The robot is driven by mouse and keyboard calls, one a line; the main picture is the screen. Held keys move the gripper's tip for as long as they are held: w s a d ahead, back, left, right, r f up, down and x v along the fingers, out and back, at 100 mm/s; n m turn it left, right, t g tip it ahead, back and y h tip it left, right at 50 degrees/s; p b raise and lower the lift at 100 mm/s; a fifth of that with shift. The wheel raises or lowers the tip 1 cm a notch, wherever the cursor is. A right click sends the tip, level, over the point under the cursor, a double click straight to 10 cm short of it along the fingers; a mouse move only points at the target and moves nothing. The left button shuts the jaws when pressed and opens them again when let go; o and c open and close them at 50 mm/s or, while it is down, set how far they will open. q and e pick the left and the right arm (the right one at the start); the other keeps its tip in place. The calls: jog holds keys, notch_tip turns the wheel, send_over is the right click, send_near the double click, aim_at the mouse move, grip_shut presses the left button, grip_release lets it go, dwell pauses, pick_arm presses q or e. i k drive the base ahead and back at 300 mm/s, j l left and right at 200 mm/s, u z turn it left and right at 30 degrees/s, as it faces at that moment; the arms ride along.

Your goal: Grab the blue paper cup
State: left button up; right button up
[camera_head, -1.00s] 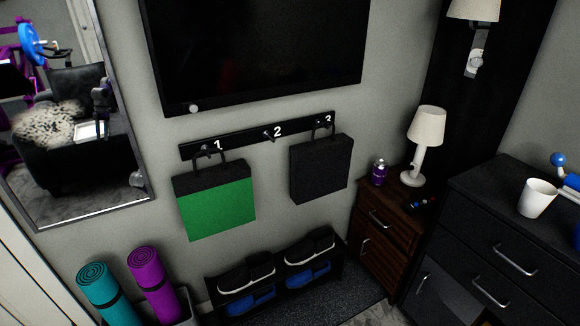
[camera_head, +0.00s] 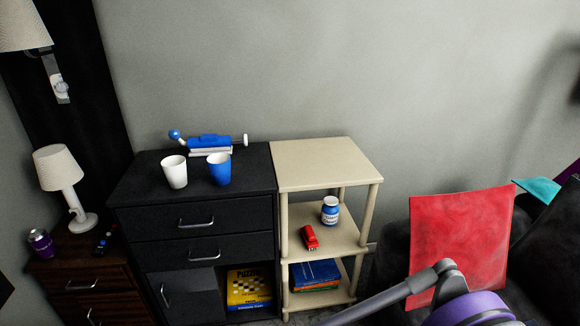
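The blue paper cup (camera_head: 219,170) stands upright on top of the black dresser (camera_head: 140,184), near its right side. A white paper cup (camera_head: 174,172) stands just to its left, a small gap apart. Neither of my grippers shows in the head view.
A blue device (camera_head: 208,143) lies behind the cups. A beige shelf (camera_head: 322,165) with a bare top adjoins the dresser's right side. A lamp (camera_head: 62,180) and purple can (camera_head: 40,242) stand on the brown cabinet at left. A red cushion (camera_head: 458,240) is at right.

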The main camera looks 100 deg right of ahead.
aim_at(220, 170)
jog(key=z, duration=2.85)
